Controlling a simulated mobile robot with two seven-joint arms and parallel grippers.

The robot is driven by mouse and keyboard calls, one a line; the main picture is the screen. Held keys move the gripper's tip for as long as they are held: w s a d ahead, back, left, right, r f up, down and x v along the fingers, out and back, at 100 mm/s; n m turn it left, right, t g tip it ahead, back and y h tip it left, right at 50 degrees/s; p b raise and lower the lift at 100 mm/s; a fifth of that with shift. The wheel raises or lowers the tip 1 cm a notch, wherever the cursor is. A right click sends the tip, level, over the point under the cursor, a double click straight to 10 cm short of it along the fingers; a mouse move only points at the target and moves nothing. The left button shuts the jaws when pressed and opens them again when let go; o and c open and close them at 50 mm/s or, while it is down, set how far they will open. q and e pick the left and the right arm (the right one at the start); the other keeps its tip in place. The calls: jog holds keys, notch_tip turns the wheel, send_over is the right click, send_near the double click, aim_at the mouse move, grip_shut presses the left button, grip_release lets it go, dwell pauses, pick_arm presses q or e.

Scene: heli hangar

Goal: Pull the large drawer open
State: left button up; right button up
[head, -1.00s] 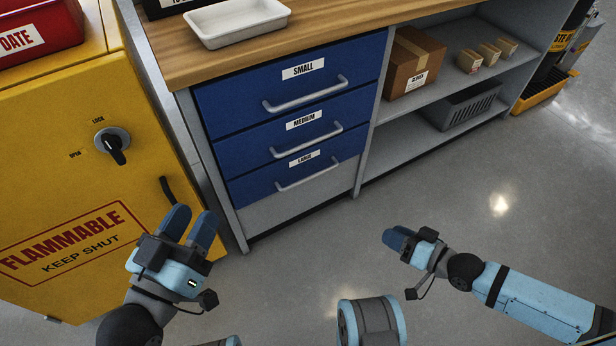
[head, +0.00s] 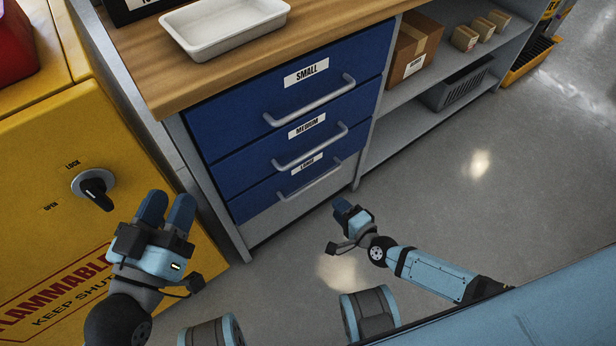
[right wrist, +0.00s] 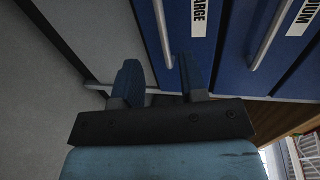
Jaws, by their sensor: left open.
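The large drawer (head: 262,200) is the lowest of three blue drawers and is shut. Its grey bar handle (head: 309,182) runs along its front, and it also shows in the right wrist view (right wrist: 161,32). My right gripper (head: 343,206) is in front of the cabinet, low and to the right of that handle. In the right wrist view its two fingers (right wrist: 160,78) are apart and empty, with the lower part of the large handle lying ahead between their tips. My left gripper (head: 167,207) is open and empty in front of the yellow cabinet.
The small drawer (head: 290,88) and medium drawer (head: 290,143) above are shut. A white tray (head: 226,47) sits on the wooden top (head: 170,88). The yellow flammables cabinet (head: 60,150) stands left. Open shelves (head: 400,120) with boxes stand right. Floor in front is clear.

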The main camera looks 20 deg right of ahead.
aim_at(313, 183)
pick_arm(q)
jog(key=f+b, duration=0.1)
jog(key=f, duration=0.1)
jog(key=f+g+b, duration=0.2)
jog(key=f, duration=0.1)
jog(key=shift+s+d+f+m+b, duration=0.1)
jog(key=shift+d+f+m+b, duration=0.15)
jog(key=shift+f+m+b, duration=0.05)
pick_arm(e)
jog(key=x, duration=1.2)
jog(key=shift+w+a, duration=0.1)
jog(key=shift+w, duration=0.25)
grip_shut()
